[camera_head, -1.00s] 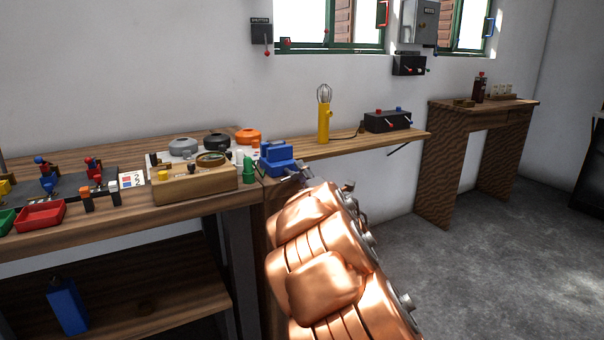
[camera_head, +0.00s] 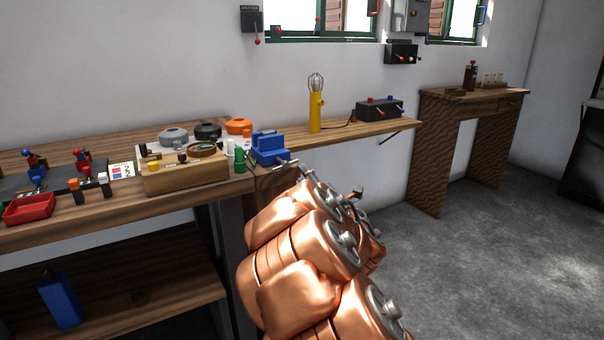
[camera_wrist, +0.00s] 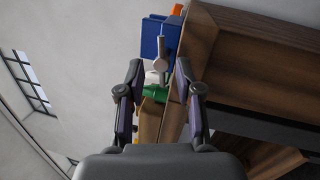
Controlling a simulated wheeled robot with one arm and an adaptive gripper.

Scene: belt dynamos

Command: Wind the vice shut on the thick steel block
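The blue vice (camera_head: 270,152) sits at the right end of the workbench, with a grey screw and handle (camera_head: 287,163) on its near right side. In the wrist view the vice (camera_wrist: 153,40) is at the top, and its grey handle (camera_wrist: 160,52) points down toward my gripper (camera_wrist: 157,75). My gripper is open, with its two fingers apart on either side of the handle's line and nothing clearly held between them. In the head view my copper-coloured arm hides most of the gripper. I cannot make out the thick steel block or how far apart the jaws are.
A green object (camera_head: 240,160) stands just left of the vice. A wooden box (camera_head: 186,177) and a red tray (camera_head: 29,208) are further left. A yellow lamp (camera_head: 316,108) and a black switch box (camera_head: 379,109) stand on the narrow shelf behind. Open floor lies to the right.

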